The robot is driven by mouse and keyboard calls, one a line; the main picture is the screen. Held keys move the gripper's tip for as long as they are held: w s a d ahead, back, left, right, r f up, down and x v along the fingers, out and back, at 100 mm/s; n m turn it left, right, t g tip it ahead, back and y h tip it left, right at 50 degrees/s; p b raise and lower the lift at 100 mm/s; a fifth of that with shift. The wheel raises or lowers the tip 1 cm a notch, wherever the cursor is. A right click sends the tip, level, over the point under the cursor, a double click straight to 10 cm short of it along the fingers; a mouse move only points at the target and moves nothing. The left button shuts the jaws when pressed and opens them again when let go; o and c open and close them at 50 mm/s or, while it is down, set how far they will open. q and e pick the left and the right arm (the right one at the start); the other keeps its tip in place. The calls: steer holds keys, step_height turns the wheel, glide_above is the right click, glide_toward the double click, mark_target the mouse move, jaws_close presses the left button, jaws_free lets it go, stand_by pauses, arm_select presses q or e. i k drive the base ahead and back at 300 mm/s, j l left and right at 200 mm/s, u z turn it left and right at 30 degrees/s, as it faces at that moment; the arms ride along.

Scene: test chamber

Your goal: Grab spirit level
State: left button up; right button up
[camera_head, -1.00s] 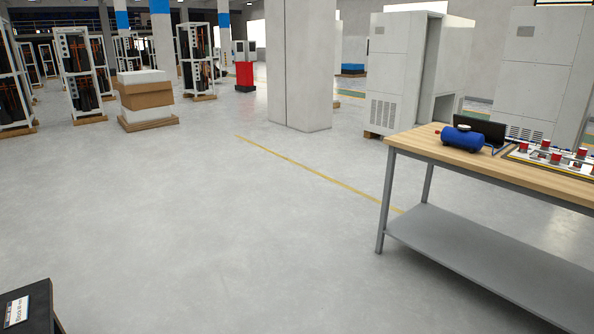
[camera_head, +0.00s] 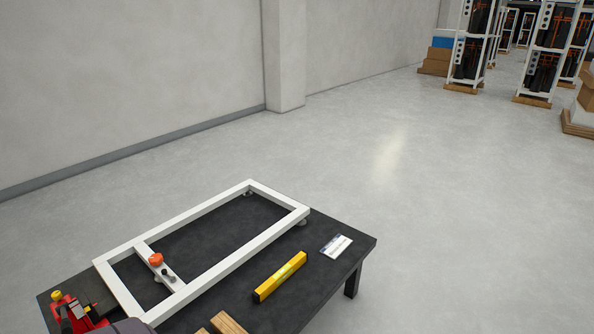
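A yellow spirit level (camera_head: 280,277) with dark ends lies flat on a black table (camera_head: 325,275), between a white rectangular frame (camera_head: 240,256) and a small white card (camera_head: 336,246). It lies slantwise, apart from both, and nothing covers it. Neither of my grippers can be made out in this view.
The white frame bears an orange knob (camera_head: 156,259) on its crossbar. Wooden blocks (camera_head: 228,323) lie at the table's near edge. A red and black item (camera_head: 78,312) sits at the table's left corner, partly hidden by a dark shape. The floor right of the table is clear.

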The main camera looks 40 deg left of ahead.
mark_target(262, 291)
steer(key=i+j, duration=0.1)
steer(key=i, duration=2.1)
steer(key=i+u, duration=0.15)
steer(key=u, duration=0.3)
steer(key=i+u, duration=0.1)
steer(key=u, duration=0.35)
steer(key=i+l+u, duration=0.15)
steer(key=u, duration=0.3)
steer(key=i+l+u, duration=0.1)
steer(key=u, duration=0.35)
